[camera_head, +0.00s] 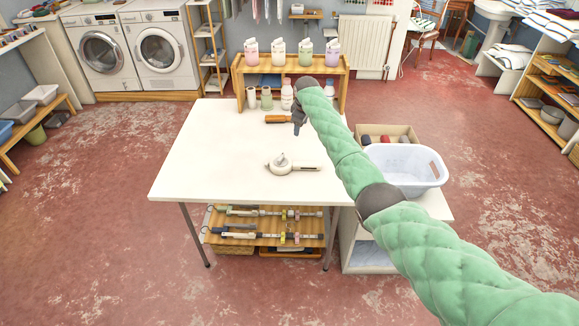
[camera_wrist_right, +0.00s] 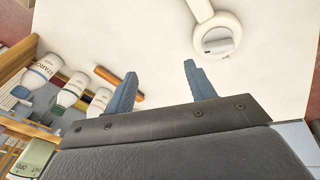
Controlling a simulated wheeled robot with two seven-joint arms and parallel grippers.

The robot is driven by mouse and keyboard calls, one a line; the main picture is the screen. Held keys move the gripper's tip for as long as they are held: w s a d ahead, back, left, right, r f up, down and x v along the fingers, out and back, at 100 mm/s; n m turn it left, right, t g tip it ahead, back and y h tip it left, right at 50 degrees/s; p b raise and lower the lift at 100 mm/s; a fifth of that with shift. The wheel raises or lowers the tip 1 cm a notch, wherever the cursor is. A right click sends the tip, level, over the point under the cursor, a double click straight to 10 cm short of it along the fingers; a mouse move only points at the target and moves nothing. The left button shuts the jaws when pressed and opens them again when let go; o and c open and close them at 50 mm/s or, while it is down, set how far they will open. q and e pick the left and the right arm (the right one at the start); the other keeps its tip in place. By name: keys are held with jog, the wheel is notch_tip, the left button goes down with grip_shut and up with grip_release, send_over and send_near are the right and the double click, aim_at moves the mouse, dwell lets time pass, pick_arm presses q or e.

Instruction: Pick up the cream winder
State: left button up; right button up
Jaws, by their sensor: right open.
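The cream winder (camera_head: 281,163) lies on the white table (camera_head: 190,160). It has a round body with a knob on top and a handle pointing right. My left gripper is not in view.
A wooden-handled tool (camera_head: 278,119) lies close to my right gripper. A wooden rack (camera_head: 345,88) with several bottles stands at the table's back edge. A white basket (camera_head: 404,166) and a wooden box (camera_head: 388,131) are on the right. The table's left half is clear.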

aim_at(304, 163)
jog(key=shift+s+d+f+n+g, duration=1)
jog(key=shift+s+f+n+g, duration=0.65)
jog(key=shift+s+n, duration=0.95)
jog(key=shift+h, duration=0.4)
jog(key=shift+w+a+f, duration=0.1)
jog(key=shift+f, duration=5.5)
jog(key=c, duration=1.1)
notch_tip(304, 163, up, 10)
